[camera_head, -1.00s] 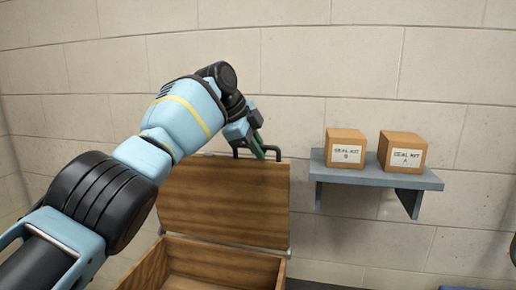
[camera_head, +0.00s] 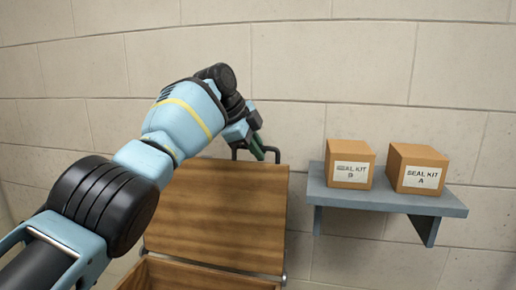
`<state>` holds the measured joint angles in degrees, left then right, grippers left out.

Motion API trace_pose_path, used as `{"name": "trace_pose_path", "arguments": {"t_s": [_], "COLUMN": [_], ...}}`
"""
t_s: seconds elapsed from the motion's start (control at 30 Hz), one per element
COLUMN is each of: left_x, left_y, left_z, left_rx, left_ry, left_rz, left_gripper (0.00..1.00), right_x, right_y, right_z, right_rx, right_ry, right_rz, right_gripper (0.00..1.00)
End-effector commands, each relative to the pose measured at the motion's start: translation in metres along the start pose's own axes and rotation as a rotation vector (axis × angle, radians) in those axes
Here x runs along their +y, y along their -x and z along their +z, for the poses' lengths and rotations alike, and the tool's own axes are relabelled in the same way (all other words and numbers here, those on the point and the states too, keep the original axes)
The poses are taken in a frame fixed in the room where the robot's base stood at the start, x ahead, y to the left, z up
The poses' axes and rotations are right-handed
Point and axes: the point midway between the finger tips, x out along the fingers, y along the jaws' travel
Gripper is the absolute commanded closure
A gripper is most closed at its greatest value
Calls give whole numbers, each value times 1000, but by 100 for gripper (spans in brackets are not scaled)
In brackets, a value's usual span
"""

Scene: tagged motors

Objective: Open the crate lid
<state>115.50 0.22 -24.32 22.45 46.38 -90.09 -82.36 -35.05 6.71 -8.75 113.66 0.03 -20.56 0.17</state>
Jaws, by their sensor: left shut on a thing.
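The wooden crate (camera_head: 190,275) stands at the bottom of the head view, with only its upper rim and part of its inside showing. Its lid (camera_head: 220,215) is raised, standing up nearly vertical at the back of the crate. A dark handle (camera_head: 273,150) sticks up from the lid's top edge. My left gripper (camera_head: 257,148) is at the handle and shut on it. The arm hides the left part of the lid's top edge. My right gripper is not in view.
A grey wall shelf (camera_head: 385,198) is to the right of the lid. It holds two boxes, SEAL KIT B (camera_head: 349,163) and SEAL KIT A (camera_head: 418,168). A block wall (camera_head: 390,60) stands behind everything. A gap separates lid and shelf.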

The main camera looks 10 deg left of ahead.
Motion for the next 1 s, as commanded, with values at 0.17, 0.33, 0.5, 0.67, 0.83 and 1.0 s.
{"name": "trace_pose_path", "arguments": {"t_s": [0.17,0.33,0.5,0.67,0.83,1.0], "left_x": [2,3,4,4,3,1], "left_y": [-4,-4,-6,-6,8,40], "left_z": [3,3,4,4,4,2], "left_rx": [-3,-3,-3,-4,-3,-4], "left_ry": [2,3,5,7,5,3], "left_rz": [9,11,16,19,15,2], "left_gripper": [100,70,67,67,67,67], "right_x": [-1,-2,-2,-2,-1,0], "right_y": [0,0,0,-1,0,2], "right_z": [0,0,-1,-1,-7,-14], "right_rx": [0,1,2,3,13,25], "right_ry": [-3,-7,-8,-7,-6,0], "right_rz": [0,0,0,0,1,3], "right_gripper": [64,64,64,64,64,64]}}
